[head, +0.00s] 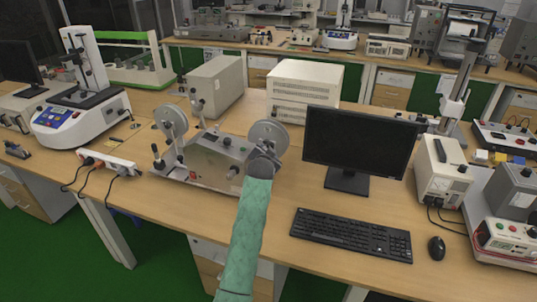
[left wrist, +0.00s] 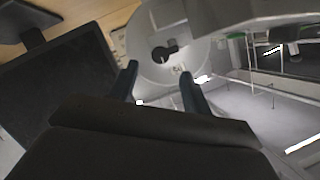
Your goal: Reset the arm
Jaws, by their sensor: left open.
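A grey tester (head: 213,160) with two upright round discs stands on the bench left of centre in the head view. Its left disc (head: 170,121) carries a lever with a dark knob. Its right disc (head: 268,131) is partly covered by my left gripper (head: 265,156), whose green-sleeved arm comes up from the bottom. In the left wrist view, my left gripper (left wrist: 160,80) has its two fingers apart, with a pale disc (left wrist: 148,60) and its dark hub beyond them. Nothing shows held between the fingers, and contact cannot be told. My right gripper is out of view.
A black monitor (head: 357,142) stands close to the right of my gripper, with a keyboard (head: 350,235) and mouse (head: 436,248) in front. Two beige boxes (head: 303,88) stand behind the tester. A power strip (head: 108,161) lies left of it. Bare bench lies before the tester.

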